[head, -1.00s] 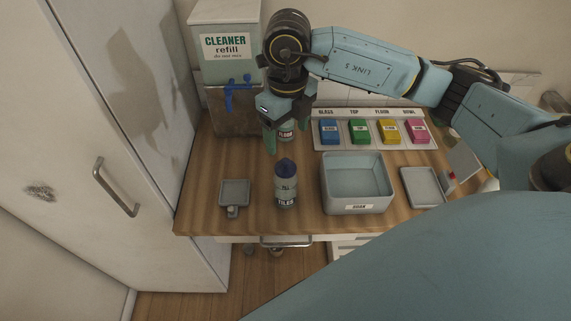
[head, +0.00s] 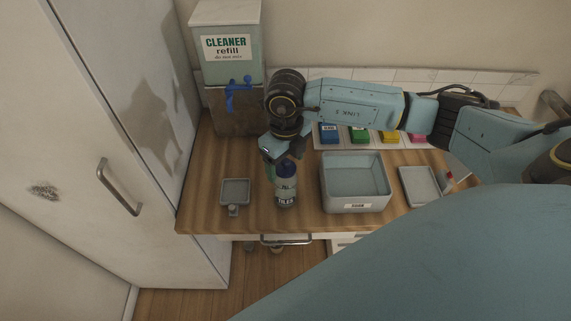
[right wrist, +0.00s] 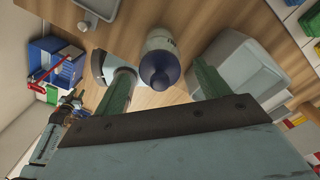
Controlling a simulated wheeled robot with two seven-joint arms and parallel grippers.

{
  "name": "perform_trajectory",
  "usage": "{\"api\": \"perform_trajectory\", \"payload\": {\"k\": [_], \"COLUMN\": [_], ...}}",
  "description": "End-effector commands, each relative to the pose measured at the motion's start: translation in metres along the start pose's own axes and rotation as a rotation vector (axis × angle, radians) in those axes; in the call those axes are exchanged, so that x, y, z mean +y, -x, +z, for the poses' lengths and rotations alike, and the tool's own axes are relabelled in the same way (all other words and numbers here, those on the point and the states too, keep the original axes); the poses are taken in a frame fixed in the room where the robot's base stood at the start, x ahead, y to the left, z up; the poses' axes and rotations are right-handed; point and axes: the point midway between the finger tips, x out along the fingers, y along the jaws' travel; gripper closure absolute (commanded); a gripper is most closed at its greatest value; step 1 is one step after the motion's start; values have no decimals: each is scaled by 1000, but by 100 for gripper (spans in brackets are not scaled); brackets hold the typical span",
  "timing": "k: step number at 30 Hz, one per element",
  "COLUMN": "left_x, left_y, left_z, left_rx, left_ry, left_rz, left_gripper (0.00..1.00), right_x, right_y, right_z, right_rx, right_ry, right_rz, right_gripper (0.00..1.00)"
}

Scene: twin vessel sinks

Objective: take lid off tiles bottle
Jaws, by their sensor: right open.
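The tiles bottle (head: 286,190) stands upright on the wooden counter, its "TILES" label facing me, with a dark blue lid (head: 287,168) on top. In the right wrist view the lid (right wrist: 159,71) shows between the two green fingers, with the pale bottle body (right wrist: 160,40) behind it. My right gripper (head: 285,172) is open at the height of the lid, its fingers apart on either side. I cannot tell whether either finger touches it. My left gripper is not in view.
A grey soak bin (head: 356,207) stands right of the bottle, and a small grey tray (head: 235,190) lies left. A second tray (head: 420,186) is farther right. Coloured sponges (head: 360,134) line the back, partly behind my arm. The cleaner refill tank (head: 226,45) stands at back left.

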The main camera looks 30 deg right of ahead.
Motion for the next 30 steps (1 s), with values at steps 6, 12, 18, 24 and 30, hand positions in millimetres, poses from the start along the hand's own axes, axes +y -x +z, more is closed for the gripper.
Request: {"api": "perform_trajectory", "payload": {"k": [6, 12, 18, 24, 30], "left_x": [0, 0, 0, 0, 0], "left_y": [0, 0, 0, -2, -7], "left_z": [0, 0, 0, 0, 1], "left_rx": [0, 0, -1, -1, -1], "left_ry": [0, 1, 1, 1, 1], "left_rz": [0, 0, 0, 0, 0], "left_gripper": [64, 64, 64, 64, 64], "right_x": [0, 0, 0, 0, 0], "right_y": [0, 1, 1, 18, 59], "right_z": [0, 0, 0, 1, 1], "right_rx": [0, 0, 0, -5, -6], "right_ry": [0, 0, 0, 2, 2], "right_rz": [0, 0, 0, 0, -1], "right_gripper": [52, 73, 73, 73, 73]}}
